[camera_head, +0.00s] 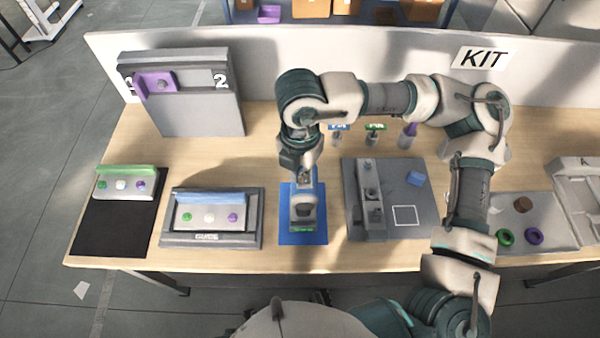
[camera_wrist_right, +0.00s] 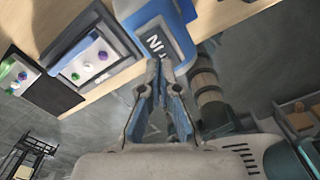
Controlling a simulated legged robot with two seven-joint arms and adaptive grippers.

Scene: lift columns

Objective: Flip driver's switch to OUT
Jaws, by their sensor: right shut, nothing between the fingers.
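The driver (camera_head: 304,213), a grey and blue tool with a green mark at its near end, is on a blue mat (camera_head: 289,238) at the middle of the table. My right gripper (camera_head: 305,178) is over the far end of the driver and hides part of it. In the right wrist view, my gripper's fingertips (camera_wrist_right: 163,66) are shut and empty, close to a blue block with a white label (camera_wrist_right: 157,42) that seems to read "IN". I cannot tell whether they touch it. The switch itself cannot be made out. My left gripper is not in view.
Left of the mat is a grey tray (camera_head: 168,238) with a blue-edged button panel. Right of it is a grey fixture plate (camera_head: 425,222), with several small upright tools (camera_head: 373,138) behind. A grey board marked 2 (camera_head: 205,115) stands at the back left. My right arm spans the right side.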

